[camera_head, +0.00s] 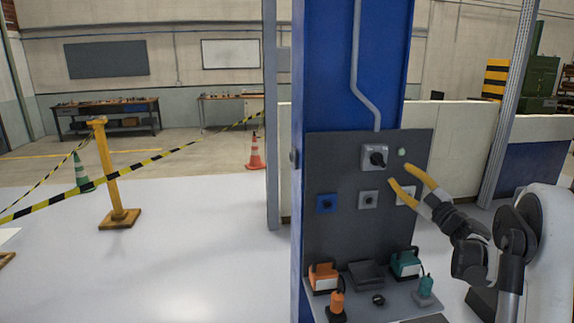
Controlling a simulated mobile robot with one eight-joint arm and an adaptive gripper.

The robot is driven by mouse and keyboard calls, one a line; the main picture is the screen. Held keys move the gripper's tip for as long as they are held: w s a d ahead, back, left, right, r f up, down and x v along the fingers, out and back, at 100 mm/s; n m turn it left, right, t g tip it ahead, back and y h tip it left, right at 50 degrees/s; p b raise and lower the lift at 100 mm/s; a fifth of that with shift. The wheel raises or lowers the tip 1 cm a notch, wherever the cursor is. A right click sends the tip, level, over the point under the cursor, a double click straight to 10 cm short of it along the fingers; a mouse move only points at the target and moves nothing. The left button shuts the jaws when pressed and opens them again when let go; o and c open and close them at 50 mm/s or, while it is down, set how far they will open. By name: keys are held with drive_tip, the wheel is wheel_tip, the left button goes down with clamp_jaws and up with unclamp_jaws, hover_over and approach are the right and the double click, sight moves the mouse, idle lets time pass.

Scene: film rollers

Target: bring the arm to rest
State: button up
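My gripper (400,178) is in front of the right part of the dark panel, with its two yellow-orange fingers spread apart and nothing visible between them. The fingers point left and up, just below and right of the rotary switch (375,158). Whether a fingertip touches the panel (335,225) cannot be told. My dark arm links run from the gripper down to the right edge.
The panel hangs on a blue column (325,60). A blue socket (326,203) and a grey socket (368,200) sit below the switch. A shelf holds an orange device (323,277) and a teal device (405,264). Open floor lies left, beyond a yellow post (108,175) with striped tape.

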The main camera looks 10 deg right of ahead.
drive_tip(key=s+a+r+m+g+h+b, duration=0.1)
drive_tip(key=s+a+r+m+h, duration=0.55)
drive_tip(key=r+m+h, duration=0.4)
drive_tip(key=s+a+f+g+y, duration=0.1)
drive_tip(key=s+a+f+g, duration=0.3)
drive_tip(key=s, duration=0.7)
drive_tip(key=s+a+f+m+g+y+b, duration=0.1)
drive_tip(key=s+a+f+g, duration=0.3)
drive_tip(key=s+a+f, duration=0.5)
drive_tip(key=s+a+f+m+g+y, duration=0.1)
drive_tip(key=s+a+f+g, duration=0.3)
drive_tip(key=s+f, duration=0.9)
drive_tip(key=a+y, duration=0.1)
drive_tip(key=a, duration=0.2)
drive_tip(key=shift+s+f, duration=0.2)
drive_tip(key=shift+f, duration=0.05)
